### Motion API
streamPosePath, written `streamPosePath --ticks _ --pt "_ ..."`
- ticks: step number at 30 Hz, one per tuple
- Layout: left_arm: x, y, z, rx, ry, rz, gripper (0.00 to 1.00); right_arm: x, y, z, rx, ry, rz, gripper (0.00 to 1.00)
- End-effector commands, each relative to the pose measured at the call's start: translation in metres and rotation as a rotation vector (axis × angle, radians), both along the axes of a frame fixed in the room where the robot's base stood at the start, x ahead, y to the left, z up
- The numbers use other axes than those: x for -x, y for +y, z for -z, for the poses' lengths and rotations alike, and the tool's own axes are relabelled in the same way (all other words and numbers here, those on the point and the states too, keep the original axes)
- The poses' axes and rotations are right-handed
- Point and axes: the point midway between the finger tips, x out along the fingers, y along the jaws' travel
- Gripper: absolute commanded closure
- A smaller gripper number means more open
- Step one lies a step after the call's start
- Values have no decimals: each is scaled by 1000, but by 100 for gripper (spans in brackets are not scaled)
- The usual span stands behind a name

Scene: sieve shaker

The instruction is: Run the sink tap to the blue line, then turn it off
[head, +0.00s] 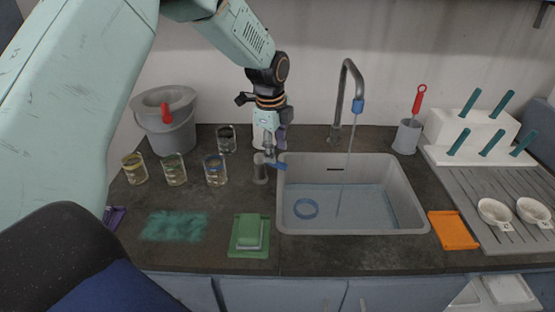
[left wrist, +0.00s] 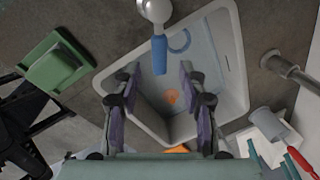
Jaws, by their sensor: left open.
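The grey tap (head: 352,80) stands behind the sink (head: 409,195), with a blue collar at its spout. A thin stream of water (head: 346,165) runs from it into the sink. Bluish water covers the sink floor; I cannot make out a blue line on the walls. A grey post with a blue lever (head: 278,163) stands left of the sink. My left gripper (head: 270,143) is open above the post. In the left wrist view the blue lever (left wrist: 160,55) appears between and beyond the purple-padded fingers (left wrist: 158,75), with no visible contact. My right gripper is not in view.
A blue ring (head: 306,208) lies in the sink. A green tray with a sponge (head: 248,233) is in front of the post. Several glass jars and a grey bucket (head: 170,135) stand left. An orange cloth (head: 453,230) and a draining board (head: 470,190) are right.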

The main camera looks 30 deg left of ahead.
Motion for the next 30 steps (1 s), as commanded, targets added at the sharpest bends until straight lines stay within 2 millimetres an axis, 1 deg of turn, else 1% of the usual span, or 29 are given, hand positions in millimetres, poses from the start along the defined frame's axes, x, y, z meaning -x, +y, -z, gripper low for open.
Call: streamPosePath --ticks 1,3,7,12,19,20,30 --pt "-1 0 11 -1 2 1 58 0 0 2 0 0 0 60" --pt "-2 0 21 -2 3 1 58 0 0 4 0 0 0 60" --pt "-5 0 34 -1 1 -1 58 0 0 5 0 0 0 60" --pt "-6 0 42 -1 0 -1 58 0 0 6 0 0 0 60" --pt "-7 0 42 -1 -1 -1 58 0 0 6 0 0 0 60" --pt "-7 1 42 -1 -1 -1 60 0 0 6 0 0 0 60" --pt "-7 1 42 -1 0 -1 88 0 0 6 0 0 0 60"
